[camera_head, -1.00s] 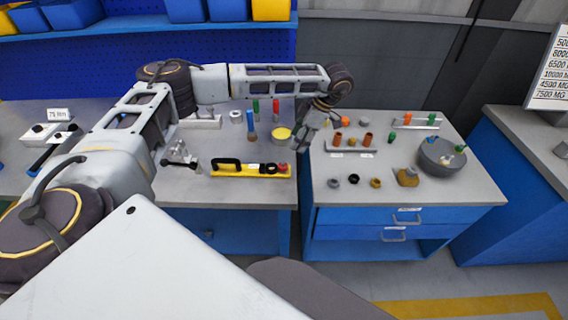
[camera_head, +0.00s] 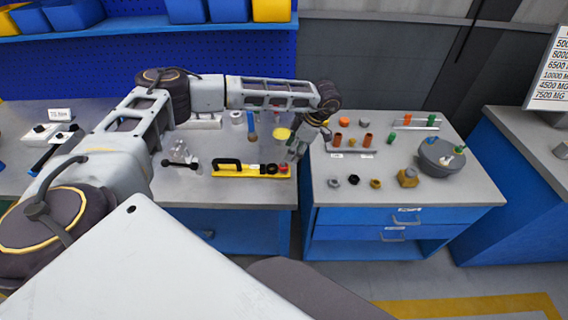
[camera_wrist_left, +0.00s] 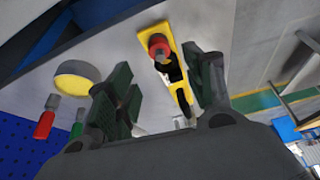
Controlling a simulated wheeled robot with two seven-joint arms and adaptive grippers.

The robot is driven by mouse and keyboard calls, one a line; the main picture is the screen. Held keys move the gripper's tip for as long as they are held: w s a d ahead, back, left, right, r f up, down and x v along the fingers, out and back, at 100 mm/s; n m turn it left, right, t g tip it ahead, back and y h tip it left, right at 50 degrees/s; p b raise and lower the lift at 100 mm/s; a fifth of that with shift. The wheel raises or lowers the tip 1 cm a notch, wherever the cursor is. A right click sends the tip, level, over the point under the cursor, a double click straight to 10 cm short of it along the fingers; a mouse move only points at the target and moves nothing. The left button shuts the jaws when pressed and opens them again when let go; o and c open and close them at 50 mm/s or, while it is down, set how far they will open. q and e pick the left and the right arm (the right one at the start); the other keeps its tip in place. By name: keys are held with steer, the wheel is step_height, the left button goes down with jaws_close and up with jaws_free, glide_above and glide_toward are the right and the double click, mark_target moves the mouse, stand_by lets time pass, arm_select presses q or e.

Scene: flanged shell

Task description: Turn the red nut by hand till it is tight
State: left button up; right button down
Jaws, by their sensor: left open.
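The red nut (camera_head: 283,168) sits at the right end of a yellow bar (camera_head: 232,175) with a black handle, lying near the front edge of the left bench. In the left wrist view the red nut (camera_wrist_left: 158,45) shows at one end of the yellow bar (camera_wrist_left: 172,28), beyond the fingertips. My left gripper (camera_head: 293,155) is just above and to the right of the nut, pointing down. In the wrist view its dark green finger pads (camera_wrist_left: 165,88) are apart with nothing held between them. They are not touching the nut. My right gripper is not in view.
A yellow-topped round part (camera_head: 282,134) and a blue-handled tool (camera_head: 251,130) stand behind the bar. A metal bracket (camera_head: 180,152) is to its left. The right bench holds a grey bowl (camera_head: 436,160), orange cylinders and several nuts. A gap separates the benches.

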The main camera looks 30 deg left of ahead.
mark_target(283, 165)
arm_select(q)
steer(key=x, duration=0.6)
steer(key=shift+s+a+f+p, duration=0.1)
steer(key=shift+f+p, duration=0.2)
steer(key=shift+p, duration=0.05)
steer(key=shift+x, duration=0.9)
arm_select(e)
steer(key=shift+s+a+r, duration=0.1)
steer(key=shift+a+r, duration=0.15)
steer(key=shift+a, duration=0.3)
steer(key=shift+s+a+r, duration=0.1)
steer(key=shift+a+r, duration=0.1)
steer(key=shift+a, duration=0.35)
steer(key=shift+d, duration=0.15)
arm_select(q)
steer(key=c, duration=1)
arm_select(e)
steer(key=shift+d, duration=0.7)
arm_select(q)
steer(key=shift+m+t, duration=0.6)
steer(key=shift+m, duration=0.9)
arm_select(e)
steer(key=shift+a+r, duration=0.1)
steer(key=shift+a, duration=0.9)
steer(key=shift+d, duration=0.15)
